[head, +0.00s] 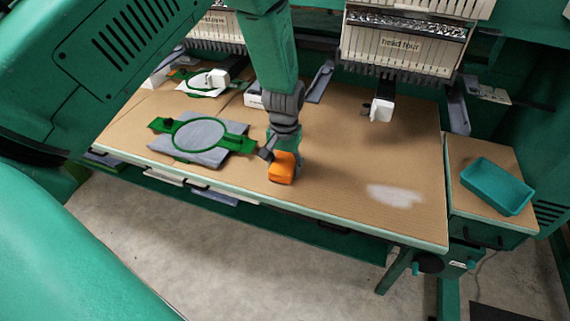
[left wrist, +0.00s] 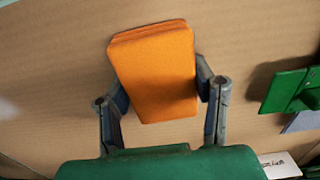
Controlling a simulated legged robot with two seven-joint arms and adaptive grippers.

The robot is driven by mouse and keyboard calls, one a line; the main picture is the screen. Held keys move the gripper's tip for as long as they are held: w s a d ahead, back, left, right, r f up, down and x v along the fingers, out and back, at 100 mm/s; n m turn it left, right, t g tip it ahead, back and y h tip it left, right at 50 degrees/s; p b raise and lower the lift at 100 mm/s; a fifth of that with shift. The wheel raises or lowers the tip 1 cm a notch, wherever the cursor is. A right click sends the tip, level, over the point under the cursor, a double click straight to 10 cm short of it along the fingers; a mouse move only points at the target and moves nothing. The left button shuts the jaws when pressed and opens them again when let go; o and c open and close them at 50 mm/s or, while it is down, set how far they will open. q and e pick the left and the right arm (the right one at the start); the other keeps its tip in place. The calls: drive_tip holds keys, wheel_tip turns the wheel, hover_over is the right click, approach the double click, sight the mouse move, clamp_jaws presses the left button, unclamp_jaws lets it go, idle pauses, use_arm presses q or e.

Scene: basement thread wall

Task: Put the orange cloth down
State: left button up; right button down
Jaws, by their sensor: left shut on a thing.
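The orange cloth (head: 282,167) is a small folded block near the front edge of the brown table (head: 340,165) in the head view. It also shows in the left wrist view (left wrist: 155,75), with stacked folds along its top edge. My left gripper (head: 276,152) is shut on it, with one finger at each side of the cloth in the left wrist view (left wrist: 160,95). The cloth is at or just above the tabletop; I cannot tell if it touches. My right gripper does not show.
A green hoop frame (head: 240,143) with grey fabric (head: 199,133) lies left of the gripper. A white patch (head: 394,195) marks the table at right. A teal tray (head: 497,186) stands on a side stand. Embroidery heads (head: 402,45) hang behind. The table between cloth and white patch is clear.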

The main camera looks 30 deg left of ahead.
use_arm(q)
drive_tip(key=shift+f, duration=0.35)
drive_tip(key=shift+s+d+f, duration=0.1)
drive_tip(key=shift+f, duration=0.1)
drive_tip(key=o, duration=1.3)
drive_tip(key=shift+s, duration=0.1)
drive_tip(key=shift+o, duration=1.2)
drive_tip(key=shift+f, duration=0.15)
